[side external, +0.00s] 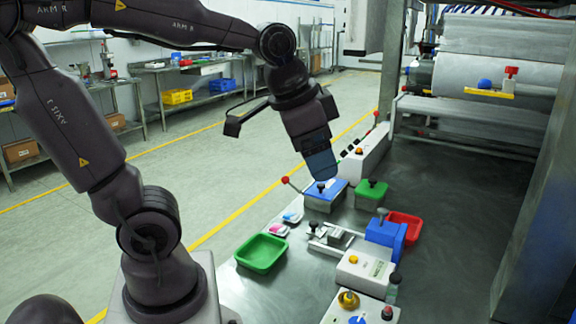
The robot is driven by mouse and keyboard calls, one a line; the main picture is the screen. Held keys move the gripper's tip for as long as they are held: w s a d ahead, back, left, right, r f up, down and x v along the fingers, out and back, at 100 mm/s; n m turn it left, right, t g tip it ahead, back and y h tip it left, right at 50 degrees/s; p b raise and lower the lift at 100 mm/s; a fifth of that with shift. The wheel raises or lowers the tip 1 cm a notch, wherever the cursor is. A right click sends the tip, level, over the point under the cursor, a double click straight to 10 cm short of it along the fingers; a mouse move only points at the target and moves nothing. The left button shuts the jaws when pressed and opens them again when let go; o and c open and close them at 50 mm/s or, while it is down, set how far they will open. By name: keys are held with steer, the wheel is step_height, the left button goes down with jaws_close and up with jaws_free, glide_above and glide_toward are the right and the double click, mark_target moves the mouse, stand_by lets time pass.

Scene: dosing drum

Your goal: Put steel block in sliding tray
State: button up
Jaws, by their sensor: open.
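My gripper (321,172) points down just above a blue-topped metal box (325,196) with a dark knob on top. Its fingers are seen edge-on and the gap between them does not show; nothing can be made out in them. A small metal fixture with rails and a black knob, seemingly the sliding tray (318,244), lies on the steel table below the gripper, to its front. A small grey block, possibly the steel block (340,238), shows at that fixture; whether it sits in it or is part of it I cannot tell.
A green tray (262,253) lies left, a red tray (406,224) right behind a blue block (386,234). A green-topped box (371,191), a red-ball lever (285,180) and white control boxes (365,272) crowd the middle. The table's right side is clear.

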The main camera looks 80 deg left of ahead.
steer(key=shift+n+t+h, duration=0.4)
steer(key=shift+n+t, duration=0.1)
steer(key=shift+n, duration=0.3)
steer(key=s, duration=0.1)
steer(key=s+d, duration=0.1)
steer(key=s, duration=0.1)
steer(key=s+d, duration=0.1)
steer(key=s, duration=0.1)
steer(key=shift+d+f, duration=0.25)
steer(key=shift+f, duration=0.15)
steer(key=shift+c, duration=0.2)
